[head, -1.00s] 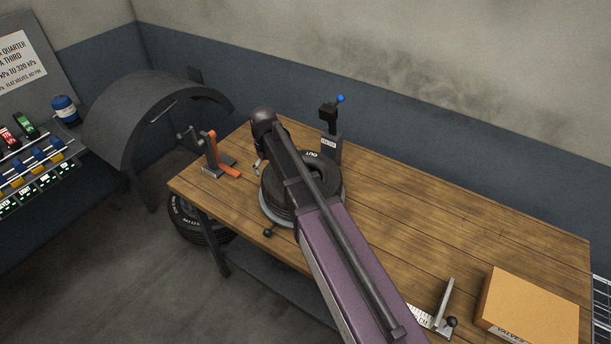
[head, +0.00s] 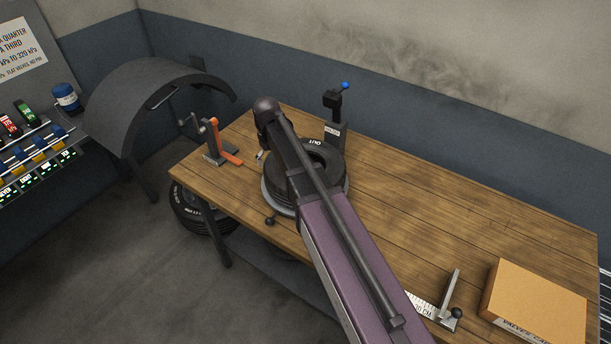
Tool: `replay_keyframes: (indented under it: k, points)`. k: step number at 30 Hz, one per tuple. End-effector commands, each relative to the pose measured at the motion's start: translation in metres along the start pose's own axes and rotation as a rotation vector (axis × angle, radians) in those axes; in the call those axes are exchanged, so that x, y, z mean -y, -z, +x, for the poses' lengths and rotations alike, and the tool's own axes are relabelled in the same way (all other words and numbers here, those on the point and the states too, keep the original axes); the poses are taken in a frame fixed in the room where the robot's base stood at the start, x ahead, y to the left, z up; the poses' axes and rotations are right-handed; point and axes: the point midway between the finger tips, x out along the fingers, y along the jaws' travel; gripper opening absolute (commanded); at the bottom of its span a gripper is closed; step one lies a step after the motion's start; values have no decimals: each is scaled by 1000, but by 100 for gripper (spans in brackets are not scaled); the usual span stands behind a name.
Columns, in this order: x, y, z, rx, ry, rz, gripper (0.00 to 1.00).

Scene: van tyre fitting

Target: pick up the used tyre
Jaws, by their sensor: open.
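A dark tyre (head: 325,160) with white lettering "OUT" on its upper side lies flat on a round stand on the wooden bench. My arm crosses in front of it and hides its middle and part of its near side. Another black tyre (head: 190,213) with white lettering is on the floor under the bench's left end. I cannot tell from the lettering which one is the used tyre. My gripper (head: 261,155) shows only as a small bit below the wrist, just left of the bench tyre. It is open, and no tyre is seen in it.
An orange-handled tool (head: 220,145) stands left of the bench tyre and a blue-knobbed post (head: 334,115) behind it. A measuring gauge (head: 440,306) and a cardboard box (head: 536,300) sit at the bench's right. A dark curved hood (head: 150,95) stands left. The bench's middle right is clear.

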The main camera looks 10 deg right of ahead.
Motion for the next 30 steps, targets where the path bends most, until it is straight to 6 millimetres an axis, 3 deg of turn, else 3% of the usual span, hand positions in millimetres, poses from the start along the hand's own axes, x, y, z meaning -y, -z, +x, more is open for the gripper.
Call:
replay_keyframes:
  k: [18, 30]
  points:
    - [-1, 0, 52, 0, 0, 1, 100]
    - [-2, -1, 62, 0, 0, 2, 100]
